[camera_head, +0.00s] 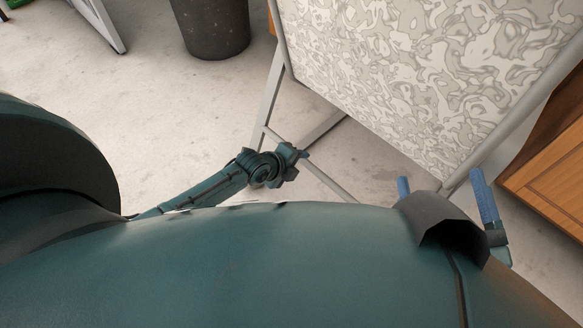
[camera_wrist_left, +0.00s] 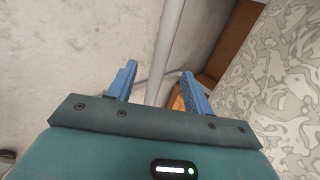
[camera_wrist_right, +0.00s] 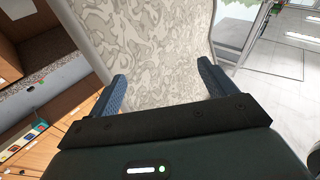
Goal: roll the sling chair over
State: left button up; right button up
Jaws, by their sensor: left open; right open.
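The sling chair has a grey-and-cream swirl-patterned fabric (camera_head: 400,65) on a grey tube frame, at the upper right of the head view. Its fabric also shows in the left wrist view (camera_wrist_left: 275,100) and right wrist view (camera_wrist_right: 155,50). My left gripper (camera_head: 296,155) is by the chair's lower legs; in the left wrist view its open fingers (camera_wrist_left: 158,75) have a grey tube (camera_wrist_left: 167,50) showing between them. My right gripper (camera_head: 445,188) is open at the fabric's lower corner; in the right wrist view its fingers (camera_wrist_right: 162,75) straddle the fabric in the picture. Contact cannot be told.
A dark bin (camera_head: 212,25) stands on the pale floor behind the chair. A wooden cabinet (camera_head: 555,175) is close at the right. A grey metal leg (camera_head: 103,22) stands at the upper left.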

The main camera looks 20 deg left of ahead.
pick_arm(q)
jog(key=b+x, duration=0.5)
jog(key=x, duration=0.1)
jog(key=shift+f, duration=0.1)
jog(key=shift+w+d+f+b, duration=0.15)
jog(key=shift+w+f+b, duration=0.1)
jog(key=shift+w+b, duration=0.1)
pick_arm(e)
jog(key=shift+w+r+n+t+y, duration=0.2)
jog(key=shift+r+n+t+y, duration=0.15)
jog(key=shift+r+n+y, duration=0.25)
jog(key=shift+w+r+n+t+y, duration=0.25)
jog(key=shift+r+n+t+y, duration=0.15)
jog(key=shift+r+y, duration=0.35)
jog(key=shift+w+r+n+t+y, duration=0.2)
jog(key=shift+r+n+t+y, duration=0.15)
jog(key=shift+r+n+y, duration=0.35)
pick_arm(q)
jog(key=shift+c, duration=0.3)
pick_arm(e)
jog(key=shift+r, duration=0.15)
pick_arm(q)
grip_shut()
